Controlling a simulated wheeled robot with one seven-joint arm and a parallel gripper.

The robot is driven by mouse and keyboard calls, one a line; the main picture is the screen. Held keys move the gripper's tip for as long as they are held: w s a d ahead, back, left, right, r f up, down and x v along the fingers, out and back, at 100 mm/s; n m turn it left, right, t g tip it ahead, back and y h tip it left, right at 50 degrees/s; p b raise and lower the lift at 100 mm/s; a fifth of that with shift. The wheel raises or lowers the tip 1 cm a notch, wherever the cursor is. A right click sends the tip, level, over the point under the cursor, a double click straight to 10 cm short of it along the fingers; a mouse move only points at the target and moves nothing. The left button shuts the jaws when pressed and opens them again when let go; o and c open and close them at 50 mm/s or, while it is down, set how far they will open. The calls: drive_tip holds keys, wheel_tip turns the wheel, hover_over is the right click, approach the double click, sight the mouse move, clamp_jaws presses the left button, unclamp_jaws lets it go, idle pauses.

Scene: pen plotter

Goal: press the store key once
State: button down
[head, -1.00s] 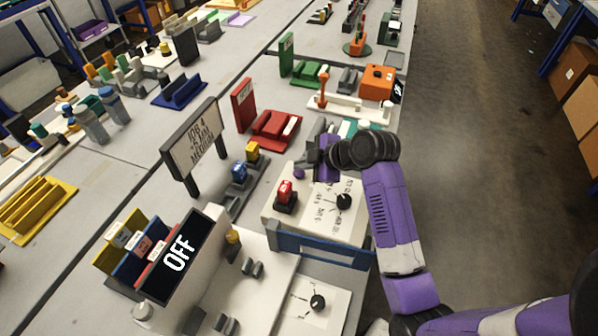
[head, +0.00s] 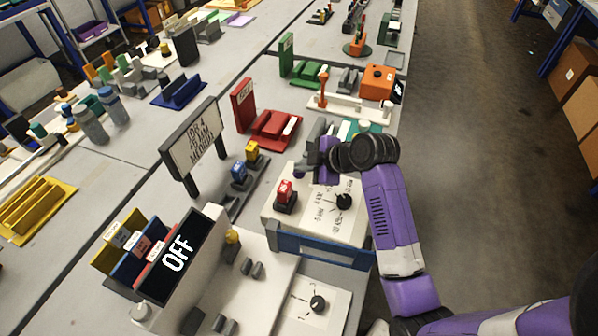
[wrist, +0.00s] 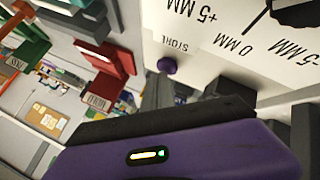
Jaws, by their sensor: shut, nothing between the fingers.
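The store key is a small round purple button (wrist: 166,65) beside printed letters on the cream panel (wrist: 205,50) in the wrist view. My gripper (wrist: 158,92) is shut and empty, with its grey fingertips close to the key. I cannot tell whether they touch it.
The box also carries a red key (head: 285,192) and a black dial (head: 344,201). A job sign (head: 190,146) and a display reading OFF (head: 178,255) stand to the left. A red holder (head: 275,128) lies beyond the gripper.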

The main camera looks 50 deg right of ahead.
sight(302, 174)
drive_tip(key=shift+f, duration=0.25)
drive_tip(key=shift+r, duration=0.1)
idle(0.4)
drive_tip(key=shift+r+p, duration=0.7)
drive_tip(key=shift+r, duration=0.1)
drive_tip(key=shift+r, duration=0.15)
wheel_tip(302, 174, up, 5)
drive_tip(key=p, duration=0.4)
idle(0.7)
